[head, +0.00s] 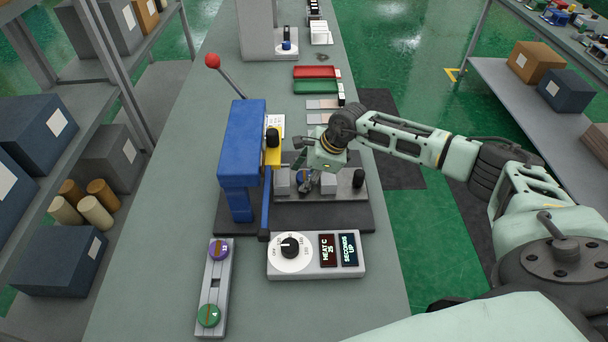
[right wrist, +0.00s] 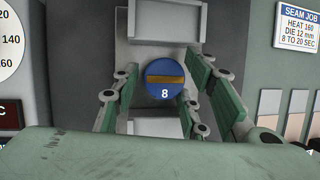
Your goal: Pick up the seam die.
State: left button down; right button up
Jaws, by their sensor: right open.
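A round blue die (right wrist: 165,79) marked 8, with a brown bar across its face, sits in the grey fixture of the blue press (head: 240,150). My right gripper (head: 306,178) is over the fixture, open, with its fingers on either side of the blue die in the right wrist view; I see no firm contact. A purple die (head: 219,249) and a green die (head: 209,315) marked 4 lie in a grey rack (head: 214,293); the purple die's number is too small to read surely. The seam job card (right wrist: 305,24) reads die 12 mm. My left gripper is not in view.
A control box (head: 262,266) with a dial and two displays stands in front of the press. The press has a red-knobbed lever (head: 212,61). Red (head: 316,72) and green (head: 316,87) trays lie farther back. Bench space is clear left of the rack.

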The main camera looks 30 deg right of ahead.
jog(key=c, duration=0.7)
grip_shut()
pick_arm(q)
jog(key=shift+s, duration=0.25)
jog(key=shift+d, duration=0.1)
